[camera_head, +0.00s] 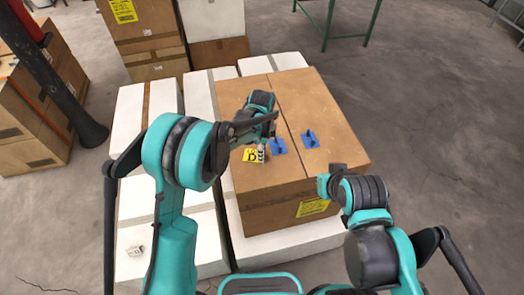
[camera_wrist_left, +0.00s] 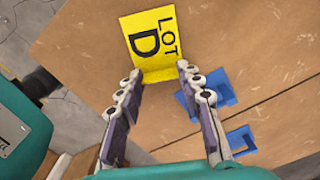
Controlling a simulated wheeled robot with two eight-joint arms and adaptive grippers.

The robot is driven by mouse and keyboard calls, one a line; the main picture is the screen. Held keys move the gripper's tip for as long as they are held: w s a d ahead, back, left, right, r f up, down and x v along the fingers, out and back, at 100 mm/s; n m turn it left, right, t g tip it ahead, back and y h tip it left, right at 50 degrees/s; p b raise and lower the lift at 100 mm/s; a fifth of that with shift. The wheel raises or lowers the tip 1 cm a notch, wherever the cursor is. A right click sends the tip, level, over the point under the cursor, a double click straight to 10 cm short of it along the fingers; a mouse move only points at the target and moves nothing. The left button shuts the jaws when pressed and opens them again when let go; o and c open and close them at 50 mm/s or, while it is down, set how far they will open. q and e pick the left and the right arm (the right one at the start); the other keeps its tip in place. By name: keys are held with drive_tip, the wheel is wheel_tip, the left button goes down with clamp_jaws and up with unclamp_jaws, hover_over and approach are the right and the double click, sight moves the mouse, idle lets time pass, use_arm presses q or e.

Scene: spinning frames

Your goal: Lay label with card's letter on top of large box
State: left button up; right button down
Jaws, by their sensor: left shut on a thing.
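A yellow label (camera_head: 253,155) printed with a D sits at the tips of my left gripper (camera_head: 262,148), over the left side of the large brown box (camera_head: 290,95). In the left wrist view the label (camera_wrist_left: 153,42) reads LOT D, and its lower edge is between the fingertips of my left gripper (camera_wrist_left: 160,72). I cannot tell whether the label touches the box top. My right gripper (camera_head: 335,182) is by the box's front right corner; its fingers are too unclear to judge. A small white piece (camera_head: 135,251) lies on a white box at lower left; its marking is unreadable.
Two blue pieces (camera_head: 279,146) (camera_head: 310,139) lie on the box top, just right of my left gripper. A yellow sticker (camera_head: 312,206) is on the box's front. White boxes (camera_head: 205,245) lie under and left of it. More cartons stand behind. Bare floor is at right.

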use_arm(q)
drive_tip(key=shift+s, duration=0.1)
drive_tip(key=shift+f, duration=0.1)
drive_tip(key=o, duration=0.7)
drive_tip(key=shift+o, duration=0.2)
wheel_tip(320, 180, up, 12)
drive_tip(key=p, duration=0.1)
drive_tip(key=shift+r, duration=0.25)
